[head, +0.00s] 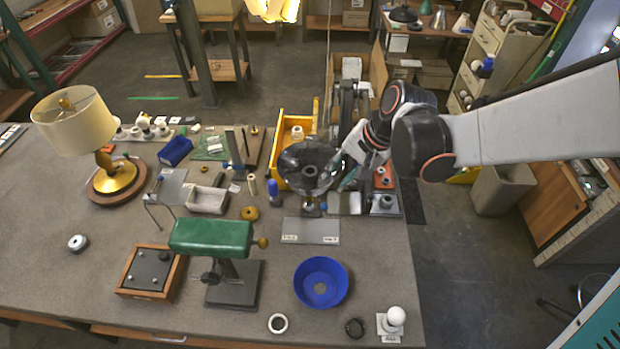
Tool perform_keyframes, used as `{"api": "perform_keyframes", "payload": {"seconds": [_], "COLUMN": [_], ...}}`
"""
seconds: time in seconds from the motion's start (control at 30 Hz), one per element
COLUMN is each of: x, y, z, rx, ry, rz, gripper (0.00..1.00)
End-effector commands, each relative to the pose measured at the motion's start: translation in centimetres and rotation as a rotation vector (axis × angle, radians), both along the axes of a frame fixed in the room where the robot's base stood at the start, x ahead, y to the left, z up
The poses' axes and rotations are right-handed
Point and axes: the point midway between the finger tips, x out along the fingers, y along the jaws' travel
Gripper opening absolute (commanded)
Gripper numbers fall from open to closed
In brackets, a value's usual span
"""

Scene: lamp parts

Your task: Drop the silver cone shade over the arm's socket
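The silver cone shade (296,160) is a dark, mirror-like round piece with a dark fitting at its middle. It is at the right part of the bench, beside the yellow bin. My gripper (342,172) reaches in from the right and appears shut on the shade's right rim. The shade seems raised above the bench, over a small stand with blue parts (312,208). The shade covers most of what lies beneath it, so I cannot tell whether it touches a socket. The arm's socket is not clearly visible.
A yellow bin (283,150) stands behind the shade. A grey plate (311,231) and blue bowl (321,283) lie in front. A green-shaded lamp (211,238) stands left of the bowl. A cream-shaded lamp (75,122) is far left. The bench's left front is mostly clear.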

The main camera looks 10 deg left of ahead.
Motion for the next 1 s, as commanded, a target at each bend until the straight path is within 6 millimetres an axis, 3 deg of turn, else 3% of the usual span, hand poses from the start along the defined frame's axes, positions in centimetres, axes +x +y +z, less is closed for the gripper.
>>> {"api": "perform_keyframes", "payload": {"seconds": [0.3,0.53,0.77,1.0], "x": [-0.9,-1.3,-1.5,-3.1], "y": [-2.5,-3.7,-4.0,-6.0], "z": [5.5,8.2,8.9,6.9], "rx": [0.0,0.0,0.0,-0.048], "ry": [0.001,0.0,0.0,-0.069], "rz": [-0.003,-0.002,-0.001,0.015], "gripper": [0.28,0.28,0.28,0.28]}}
